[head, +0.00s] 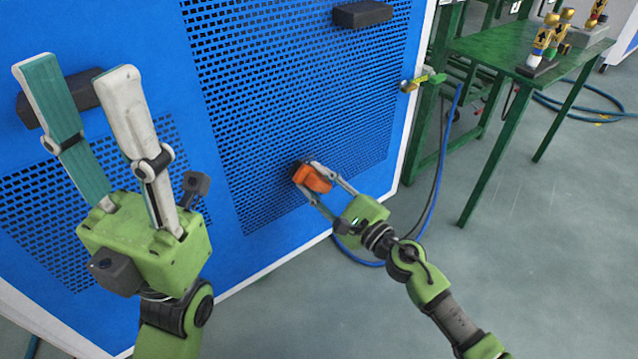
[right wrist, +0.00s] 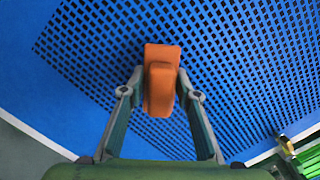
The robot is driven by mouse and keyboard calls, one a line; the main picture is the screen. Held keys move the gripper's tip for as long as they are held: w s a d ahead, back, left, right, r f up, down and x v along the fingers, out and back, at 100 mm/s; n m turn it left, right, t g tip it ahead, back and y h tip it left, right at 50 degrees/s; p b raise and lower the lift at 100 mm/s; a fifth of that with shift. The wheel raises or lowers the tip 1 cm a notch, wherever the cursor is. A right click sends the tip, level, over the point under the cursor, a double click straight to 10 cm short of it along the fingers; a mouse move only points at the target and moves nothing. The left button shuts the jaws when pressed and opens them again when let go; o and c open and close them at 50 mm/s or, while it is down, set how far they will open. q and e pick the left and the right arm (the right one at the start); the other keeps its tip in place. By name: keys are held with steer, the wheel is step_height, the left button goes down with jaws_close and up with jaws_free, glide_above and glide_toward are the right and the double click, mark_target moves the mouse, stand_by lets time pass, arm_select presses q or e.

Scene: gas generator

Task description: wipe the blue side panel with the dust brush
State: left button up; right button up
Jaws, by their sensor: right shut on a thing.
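The blue side panel (head: 230,180) stands upright with large perforated areas, and its grille fills the right wrist view (right wrist: 225,60). The dust brush shows as an orange block (head: 316,179) with a dark part at its left end, at the lower part of the right grille. It also shows in the right wrist view (right wrist: 161,80). My right gripper (head: 318,178) is shut on the brush and holds it at the panel; whether the bristles touch cannot be told. My left gripper (head: 85,85) is open and empty in front of the panel's left part.
Black handles (head: 362,14) stick out from the panel. A green table (head: 525,55) with brass fittings stands at the right. A yellow-green valve (head: 424,80) juts out by the panel's right edge. A blue hose (head: 447,135) hangs to the floor. The grey floor (head: 540,250) at lower right is clear.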

steer(key=shift+w+a, duration=0.25)
steer(key=shift+w, duration=0.05)
stand_by(0.6)
steer(key=shift+w+a, duration=0.35)
steer(key=shift+w, duration=0.15)
steer(key=shift+d+b, duration=0.1)
steer(key=shift+b, duration=0.2)
